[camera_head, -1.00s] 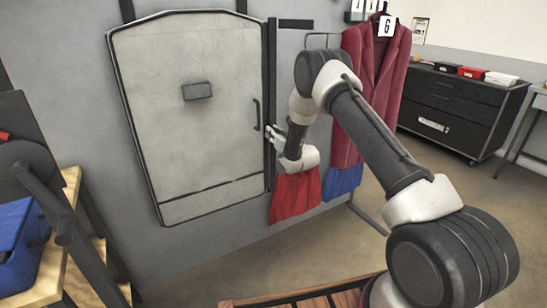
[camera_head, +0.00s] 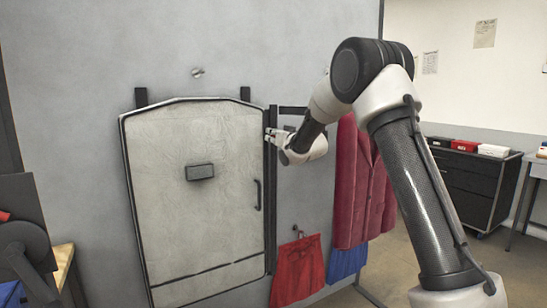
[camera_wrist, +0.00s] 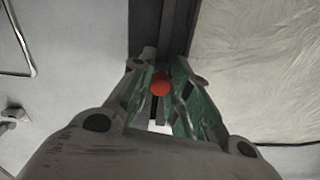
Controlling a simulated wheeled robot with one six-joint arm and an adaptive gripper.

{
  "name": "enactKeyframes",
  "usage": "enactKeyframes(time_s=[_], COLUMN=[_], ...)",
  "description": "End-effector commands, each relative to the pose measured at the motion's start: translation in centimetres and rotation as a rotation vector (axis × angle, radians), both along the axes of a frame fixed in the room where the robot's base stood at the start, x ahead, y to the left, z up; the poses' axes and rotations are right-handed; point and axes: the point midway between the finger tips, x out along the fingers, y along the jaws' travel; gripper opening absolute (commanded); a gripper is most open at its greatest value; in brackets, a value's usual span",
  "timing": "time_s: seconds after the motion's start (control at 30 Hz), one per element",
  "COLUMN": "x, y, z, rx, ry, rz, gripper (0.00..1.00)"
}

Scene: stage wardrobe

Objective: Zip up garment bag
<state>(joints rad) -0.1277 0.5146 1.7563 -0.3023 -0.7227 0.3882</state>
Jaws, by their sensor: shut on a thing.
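The garment bag (camera_head: 195,225) hangs on the grey wall in the head view, a pale panel with black trim. A dark vertical track (camera_head: 271,210) runs along its right side. My gripper (camera_head: 271,135) is near the upper end of that track. In the wrist view my gripper (camera_wrist: 160,85) is shut on a small red-orange ball (camera_wrist: 161,84), which looks like the zip pull, in front of the dark track (camera_wrist: 178,25). The bag's pale cloth (camera_wrist: 265,65) lies right of the track there. The ball's joint to the track is hidden by the fingers.
A red cloth (camera_head: 297,272) hangs on a hook right of the bag. A maroon jacket (camera_head: 360,190) hangs further right, behind my arm. A black drawer cabinet (camera_head: 465,185) stands at the far right. Wooden shelving (camera_head: 62,265) stands at the lower left.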

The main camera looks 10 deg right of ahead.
Motion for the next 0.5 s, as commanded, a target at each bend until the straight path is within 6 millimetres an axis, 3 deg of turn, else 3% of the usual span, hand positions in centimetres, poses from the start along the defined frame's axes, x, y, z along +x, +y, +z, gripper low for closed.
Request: enactKeyframes(time_s=[0.03,0.2,0.5], x=[0.0,0.0,0.1], y=[0.1,0.1,0.1], z=[1.2,3.3,4.3], rx=[0.002,0.003,0.002], ry=[-0.005,-0.005,-0.004], rz=[0.001,0.001,0.001], gripper=[0.0,0.0,0.0])
